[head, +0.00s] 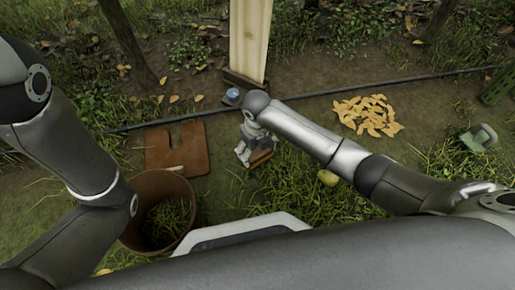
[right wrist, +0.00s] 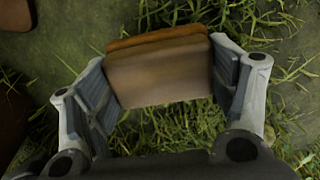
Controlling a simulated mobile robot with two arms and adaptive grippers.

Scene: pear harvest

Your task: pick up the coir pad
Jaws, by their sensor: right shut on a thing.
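The coir pad is a small brown block with an orange-brown edge. In the right wrist view the pad (right wrist: 160,75) sits between the two fingers of my right gripper (right wrist: 165,95), which is shut on it from both sides. In the head view the pad (head: 261,158) shows just below my right gripper (head: 254,150), near the foot of the wooden post. Grass and soil lie beneath it; I cannot tell how far it is off the ground. My left gripper is out of view.
A brown notched mat (head: 160,150) lies left of the gripper, with a round brown tub (head: 129,232) in front. The wooden post (head: 249,40) and a dark hose (head: 310,95) are behind. Yellow leaves (head: 367,115), a yellow-green fruit (head: 327,178) and a green object (head: 480,138) lie right.

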